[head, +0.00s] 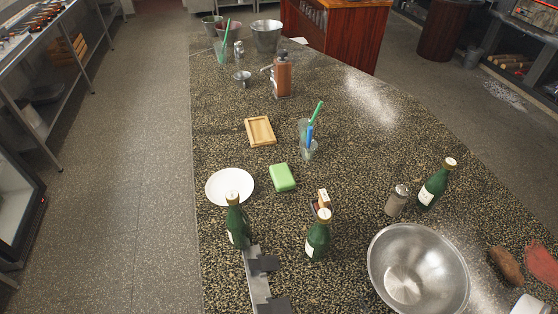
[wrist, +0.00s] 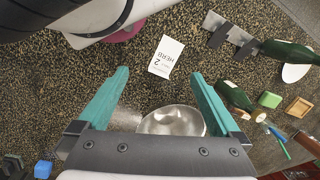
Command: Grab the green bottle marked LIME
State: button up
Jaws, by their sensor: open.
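Three green bottles with pale labels and tan caps stand on the speckled counter in the head view: a left bottle (head: 236,226) by the white plate, a middle bottle (head: 318,240) and a right bottle (head: 434,188) beyond the steel bowl. The label lettering is too small to read, so I cannot tell which is LIME. Two green bottles show in the wrist view, an upper one (wrist: 287,51) and a lower one (wrist: 234,95). My gripper (wrist: 159,73) is open and empty, its teal fingers apart above the counter and clear of the bottles.
A steel bowl (head: 418,270) sits at right; it shows between my fingers in the wrist view (wrist: 172,121). A shaker (head: 397,200) stands near the right bottle. A grey metal piece with dark blocks (head: 258,280) lies by the left bottle. A HERB card (wrist: 166,56) lies ahead.

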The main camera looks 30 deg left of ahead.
dwell(0.4)
notch_tip(320, 180, up, 5)
jog(key=w+f+n+t+h, duration=0.25)
jog(key=w+n+t, duration=0.2)
jog(key=w, duration=0.75)
jog(key=n+t+y, duration=0.1)
jog(key=n+y, duration=1.2)
jog(key=n, duration=0.1)
send_over(244, 231)
jog(key=s+d, duration=0.3)
jog(key=d, duration=0.1)
jog(key=f, duration=1.1)
jog(key=w+f, duration=0.1)
jog(key=f, duration=0.5)
jog(key=shift+t, duration=0.25)
jog(key=x, duration=0.7)
jog(key=shift+w+a+f, duration=0.1)
jog(key=shift+a+f, duration=0.15)
jog(key=shift+a, duration=0.05)
grip_shut()
